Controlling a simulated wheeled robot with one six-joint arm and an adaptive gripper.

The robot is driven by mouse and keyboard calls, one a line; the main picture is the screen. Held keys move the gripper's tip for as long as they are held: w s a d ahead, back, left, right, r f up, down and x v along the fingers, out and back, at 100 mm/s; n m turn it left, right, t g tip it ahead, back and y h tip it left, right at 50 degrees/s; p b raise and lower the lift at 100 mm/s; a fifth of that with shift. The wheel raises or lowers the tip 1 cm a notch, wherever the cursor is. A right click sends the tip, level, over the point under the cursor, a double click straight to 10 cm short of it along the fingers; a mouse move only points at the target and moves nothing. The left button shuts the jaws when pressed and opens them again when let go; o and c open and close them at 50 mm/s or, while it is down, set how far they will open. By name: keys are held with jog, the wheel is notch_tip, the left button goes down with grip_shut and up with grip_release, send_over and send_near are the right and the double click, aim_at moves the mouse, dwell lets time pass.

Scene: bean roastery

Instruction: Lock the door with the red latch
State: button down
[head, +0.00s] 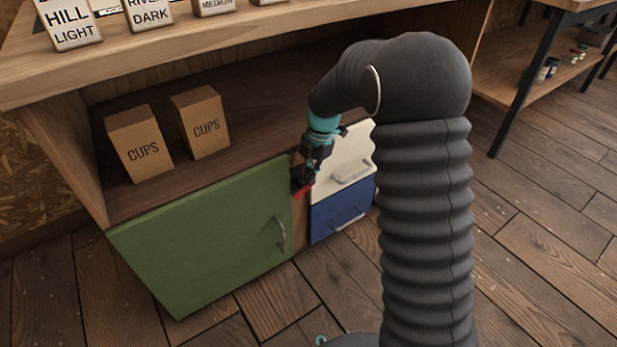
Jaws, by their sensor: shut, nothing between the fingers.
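The green door (205,235) sits flat in the front of the low cabinet and looks closed, with a grey bar handle (281,234) near its right edge. The red latch (303,190) is at the door's upper right corner, by the wooden post between the door and the drawers. My gripper (303,178) is shut, pointing down right at the latch, and hides part of it. I cannot tell whether the fingers touch the latch or which way the latch is turned.
Right of the post are a cream drawer (345,155) and a blue drawer (342,212) with protruding handles. Two CUPS boxes (139,144) (201,122) stand on the open shelf above the door. Labelled bags (68,22) line the countertop (180,45). The floor before the door is clear.

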jog(key=shift+w+d+f, duration=0.2)
jog(key=shift+d, duration=0.25)
dwell(0.6)
jog(key=shift+r, duration=0.5)
jog(key=w+d+r, duration=0.1)
jog(key=d+r, duration=0.1)
jog(key=w+d+r+p, duration=0.1)
jog(key=d+r, duration=0.1)
jog(key=r, duration=0.1)
jog(key=w+d+r+p, duration=0.1)
jog(key=d+r, duration=0.1)
jog(key=d, duration=0.1)
jog(key=shift+r, duration=0.4)
